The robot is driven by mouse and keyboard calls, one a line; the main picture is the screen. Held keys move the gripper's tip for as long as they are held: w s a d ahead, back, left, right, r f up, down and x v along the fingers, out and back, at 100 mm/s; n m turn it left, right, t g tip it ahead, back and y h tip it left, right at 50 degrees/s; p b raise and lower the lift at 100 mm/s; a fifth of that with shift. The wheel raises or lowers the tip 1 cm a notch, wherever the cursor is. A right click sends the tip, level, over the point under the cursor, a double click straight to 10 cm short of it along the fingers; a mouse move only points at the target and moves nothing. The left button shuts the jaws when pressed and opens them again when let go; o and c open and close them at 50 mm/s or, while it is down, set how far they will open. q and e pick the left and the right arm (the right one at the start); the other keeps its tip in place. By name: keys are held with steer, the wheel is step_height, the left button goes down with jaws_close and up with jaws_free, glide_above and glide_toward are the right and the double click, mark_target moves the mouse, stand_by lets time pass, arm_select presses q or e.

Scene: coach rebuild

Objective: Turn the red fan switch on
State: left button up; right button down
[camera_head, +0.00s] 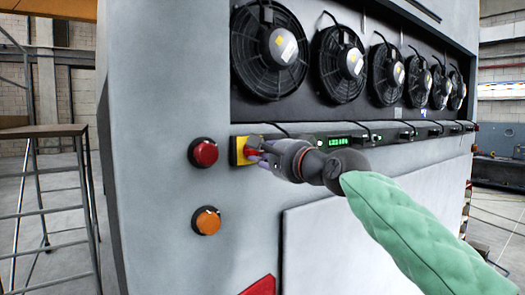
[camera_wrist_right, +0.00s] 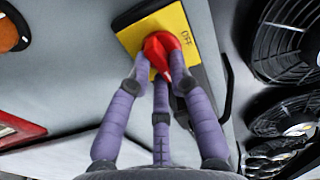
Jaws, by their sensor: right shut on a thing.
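The red fan switch (camera_wrist_right: 166,54) is a rotary knob on a yellow plate (camera_wrist_right: 135,36) fixed to the grey cabinet wall. The plate is marked OFF beside the knob. In the head view the switch (camera_head: 251,152) is partly hidden behind my right gripper (camera_head: 263,152). In the right wrist view, the purple fingers of my right gripper (camera_wrist_right: 162,75) are closed around the knob, with fingertips at its sides. The arm reaches in from the lower right under a green cover. My left gripper is not in view.
A red round button (camera_head: 203,152) and an orange one (camera_head: 206,220) sit left of and below the switch. A row of black fans (camera_head: 270,50) lies above. A green-lit display (camera_head: 338,141) is to the right. A metal frame stand (camera_head: 45,132) stands at the left.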

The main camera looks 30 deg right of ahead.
steer(key=shift+m, duration=0.5)
steer(key=c, duration=1.1)
jaws_free()
steer(key=s, duration=0.8)
steer(key=s+d, duration=0.1)
steer(key=s, duration=0.3)
steer(key=shift+w+f, duration=0.1)
